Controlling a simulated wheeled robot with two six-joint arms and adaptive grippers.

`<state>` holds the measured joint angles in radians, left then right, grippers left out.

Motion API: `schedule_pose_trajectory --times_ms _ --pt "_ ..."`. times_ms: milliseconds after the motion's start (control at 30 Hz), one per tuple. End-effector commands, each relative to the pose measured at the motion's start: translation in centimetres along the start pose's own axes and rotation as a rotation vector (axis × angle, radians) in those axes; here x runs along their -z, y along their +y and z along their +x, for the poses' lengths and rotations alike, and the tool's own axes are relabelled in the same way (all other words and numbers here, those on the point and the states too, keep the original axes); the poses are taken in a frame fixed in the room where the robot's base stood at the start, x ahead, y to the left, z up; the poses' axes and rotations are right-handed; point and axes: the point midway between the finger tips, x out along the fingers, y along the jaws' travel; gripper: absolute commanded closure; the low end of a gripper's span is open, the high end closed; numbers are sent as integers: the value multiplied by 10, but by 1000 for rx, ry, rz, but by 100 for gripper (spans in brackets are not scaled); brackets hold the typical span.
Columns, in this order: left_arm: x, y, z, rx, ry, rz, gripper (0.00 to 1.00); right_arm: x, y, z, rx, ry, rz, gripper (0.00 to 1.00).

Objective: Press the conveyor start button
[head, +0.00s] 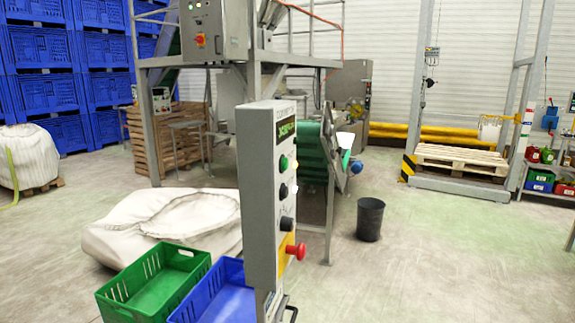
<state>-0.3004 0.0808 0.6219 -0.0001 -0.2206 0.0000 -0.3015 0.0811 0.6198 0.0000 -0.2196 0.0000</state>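A grey control box (265,195) stands upright close in front of me, seen at an angle, with a small green display (286,132) at its top. A green button (283,163) sits below the display. A black button (284,191) is under it, and a dark knob (286,223) lower still. A red mushroom button (296,251) sticks out on a yellow plate near the bottom. The button labels are too small to read. The green conveyor belt (312,150) is behind the box, partly hidden by it. Neither of my grippers shows in the head view.
A green crate (118,290) and a blue crate (228,300) stand left of the box's foot, before a white bulk bag (112,240). A black bin (370,219) stands to the right.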

Motion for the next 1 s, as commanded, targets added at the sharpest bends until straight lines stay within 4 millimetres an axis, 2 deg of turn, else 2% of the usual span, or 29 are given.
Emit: schedule_pose_trajectory --times_ms 100,133,733,1000 --pt "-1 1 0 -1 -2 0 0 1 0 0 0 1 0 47" --pt "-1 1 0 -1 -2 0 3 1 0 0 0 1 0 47" --pt "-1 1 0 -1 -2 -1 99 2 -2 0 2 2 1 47" --pt "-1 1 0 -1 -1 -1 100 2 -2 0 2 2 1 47"
